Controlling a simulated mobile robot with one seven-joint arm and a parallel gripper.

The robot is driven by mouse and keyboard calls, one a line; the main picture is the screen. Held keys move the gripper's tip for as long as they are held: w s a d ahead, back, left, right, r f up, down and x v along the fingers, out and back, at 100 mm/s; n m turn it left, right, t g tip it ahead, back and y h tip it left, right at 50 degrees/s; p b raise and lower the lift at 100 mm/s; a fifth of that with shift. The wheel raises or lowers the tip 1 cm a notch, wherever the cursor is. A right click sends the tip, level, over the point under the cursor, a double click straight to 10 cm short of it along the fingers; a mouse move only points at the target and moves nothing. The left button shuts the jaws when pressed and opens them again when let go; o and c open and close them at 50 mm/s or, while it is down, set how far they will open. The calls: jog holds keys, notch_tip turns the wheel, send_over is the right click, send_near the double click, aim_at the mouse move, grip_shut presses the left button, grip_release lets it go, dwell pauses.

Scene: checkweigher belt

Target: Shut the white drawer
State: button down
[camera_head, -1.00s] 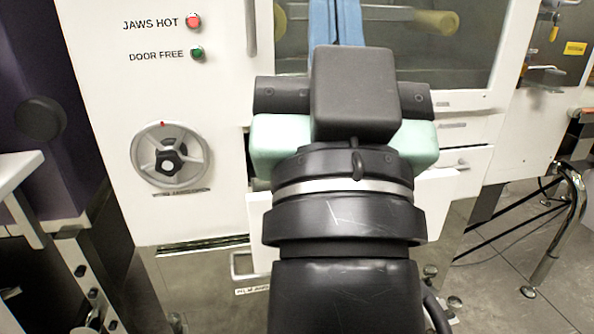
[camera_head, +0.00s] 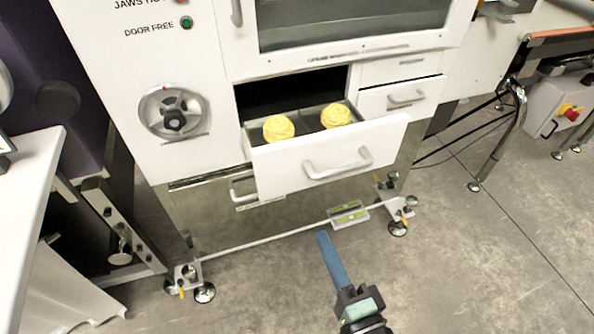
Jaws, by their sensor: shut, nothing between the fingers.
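The white drawer (camera_head: 278,172) is pulled out from the white machine, with a dark opening above and behind it. Its front has a pale bar handle (camera_head: 338,164). Two yellow ribbed round items, one on the left (camera_head: 278,128) and one on the right (camera_head: 335,115), sit inside the grey drawer. My gripper (camera_head: 323,238) is at the lower middle, in front of the drawer and apart from it in the picture. Its blue fingers are together with nothing between them, and they point up toward the machine.
A handwheel (camera_head: 172,113) is on the panel to the left. A lower handle (camera_head: 242,187) shows under the drawer's left side. A white table (camera_head: 30,190) stands at far left.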

aim_at(291, 172)
jog(key=x, duration=1.4)
jog(key=shift+p, duration=0.4)
